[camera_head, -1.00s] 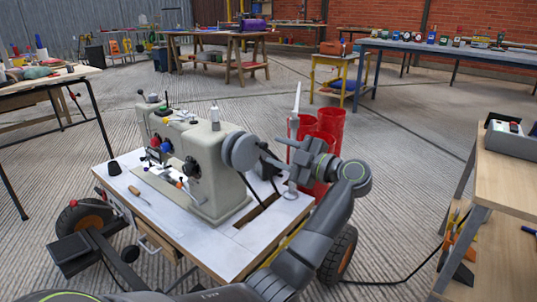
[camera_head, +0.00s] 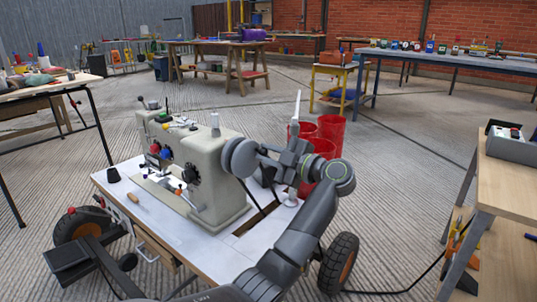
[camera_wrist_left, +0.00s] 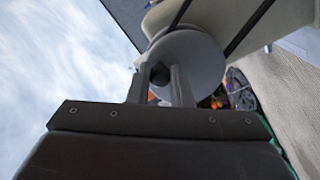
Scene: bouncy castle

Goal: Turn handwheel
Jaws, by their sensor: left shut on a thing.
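The cream sewing machine (camera_head: 222,170) stands upright on a white-topped stand (camera_head: 192,245). Its grey round handwheel (camera_head: 238,157) is on the right end of the machine. My left gripper (camera_head: 263,157) reaches it from the right and is shut on its hub side. In the left wrist view, the two fingers (camera_wrist_left: 161,84) close around the hub in front of the handwheel disc (camera_wrist_left: 203,55). The exact contact at the fingertips is partly hidden in the head view. My right gripper is not in view.
A white thread stand (camera_head: 296,125) rises just behind my wrist, and red bins (camera_head: 329,128) stand behind it. A workbench (camera_head: 508,165) is at the right edge. A small wooden-handled tool (camera_head: 132,196) lies on the stand top.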

